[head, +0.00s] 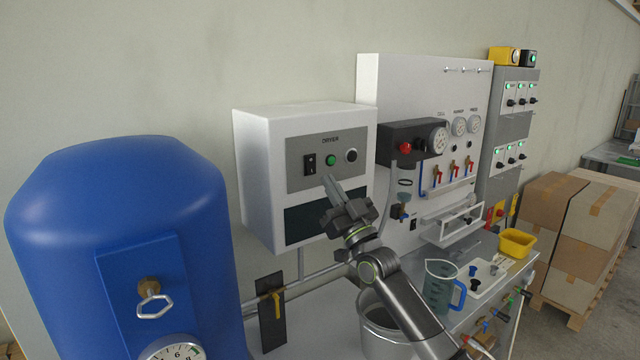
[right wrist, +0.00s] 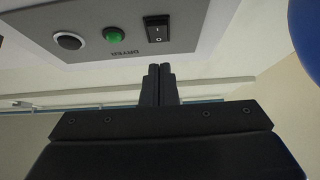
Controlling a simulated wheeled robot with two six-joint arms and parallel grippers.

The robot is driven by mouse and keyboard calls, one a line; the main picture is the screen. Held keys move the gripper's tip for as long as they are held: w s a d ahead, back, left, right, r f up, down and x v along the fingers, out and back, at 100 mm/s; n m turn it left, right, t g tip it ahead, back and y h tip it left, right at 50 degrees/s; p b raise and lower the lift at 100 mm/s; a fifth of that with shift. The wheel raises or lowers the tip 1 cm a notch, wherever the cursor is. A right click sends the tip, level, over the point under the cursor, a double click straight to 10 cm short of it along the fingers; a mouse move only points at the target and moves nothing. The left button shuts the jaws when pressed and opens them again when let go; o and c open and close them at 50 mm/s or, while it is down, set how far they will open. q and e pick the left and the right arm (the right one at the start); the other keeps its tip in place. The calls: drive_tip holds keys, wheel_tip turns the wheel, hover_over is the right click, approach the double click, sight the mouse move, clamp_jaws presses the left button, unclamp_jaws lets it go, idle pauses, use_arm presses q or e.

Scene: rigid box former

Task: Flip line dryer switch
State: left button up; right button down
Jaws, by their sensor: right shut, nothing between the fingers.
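The dryer is a white box (head: 258,170) on the wall with a grey panel marked DRYER. On the panel are a black rocker switch (head: 310,163), a green round lamp or button (head: 331,159) and a black round knob (head: 351,155). In the right wrist view the panel is upside down, with the switch (right wrist: 157,28) just beyond my fingertips. My right gripper (head: 331,181) is shut and empty, in front of the panel, below the switch and green light. It looks apart from the switch. I cannot tell which way the rocker is set. My left gripper is not in view.
A blue tank (head: 120,215) with a gauge stands at the left. A white board (head: 420,85) with gauges and red-handled valves is to the right. Below are a metal pot (head: 378,340), a jug (head: 440,285) and a yellow bin (head: 516,243). Boxes (head: 560,240) stand farther right.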

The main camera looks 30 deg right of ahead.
sight(311, 167)
drive_tip(key=shift+w+a+f+b, duration=0.1)
drive_tip(key=shift+w+a+b, duration=0.05)
drive_tip(key=shift+w+b, duration=0.9)
drive_tip(key=shift+w+a+f+b, duration=0.1)
drive_tip(key=shift+w+a+b, duration=0.05)
drive_tip(key=shift+w+b, duration=0.85)
drive_tip(key=shift+r, duration=0.1)
